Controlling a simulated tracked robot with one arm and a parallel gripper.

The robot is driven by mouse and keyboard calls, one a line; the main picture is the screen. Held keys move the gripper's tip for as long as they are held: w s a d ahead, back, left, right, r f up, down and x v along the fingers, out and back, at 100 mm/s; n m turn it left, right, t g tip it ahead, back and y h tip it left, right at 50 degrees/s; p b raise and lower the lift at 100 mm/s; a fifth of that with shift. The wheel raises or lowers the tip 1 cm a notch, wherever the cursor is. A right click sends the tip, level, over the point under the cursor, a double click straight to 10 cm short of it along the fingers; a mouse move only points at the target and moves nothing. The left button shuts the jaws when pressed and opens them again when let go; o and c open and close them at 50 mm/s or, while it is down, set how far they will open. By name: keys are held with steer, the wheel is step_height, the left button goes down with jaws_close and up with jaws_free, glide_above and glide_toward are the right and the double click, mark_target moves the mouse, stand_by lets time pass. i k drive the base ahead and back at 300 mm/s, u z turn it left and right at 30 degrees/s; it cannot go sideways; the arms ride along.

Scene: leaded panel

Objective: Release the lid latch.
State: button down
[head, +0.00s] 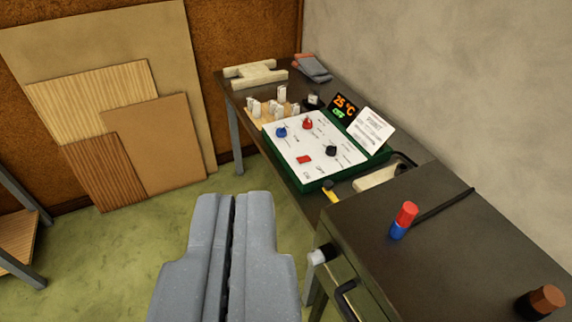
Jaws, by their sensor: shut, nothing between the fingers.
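My gripper (233,205) is shut and empty, low in the middle of the head view, above the green floor. To its right stands a dark green chest or cabinet (440,250) with a flat dark top. A black and white knob-like piece (322,255) sticks out at its left side, close to the right of my gripper and apart from it. A dark curved handle (347,300) sits below it on the same side. I cannot tell for certain which of these is the lid latch.
A dark bench (290,165) behind carries a white panel (312,150) with knobs, a display (343,107) and a card (371,130). Boards (110,90) lean left. Floor between is clear.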

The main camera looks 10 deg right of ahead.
mark_target(328, 184)
steer(key=u, duration=0.1)
steer(key=i, duration=0.9)
steer(key=z, duration=0.05)
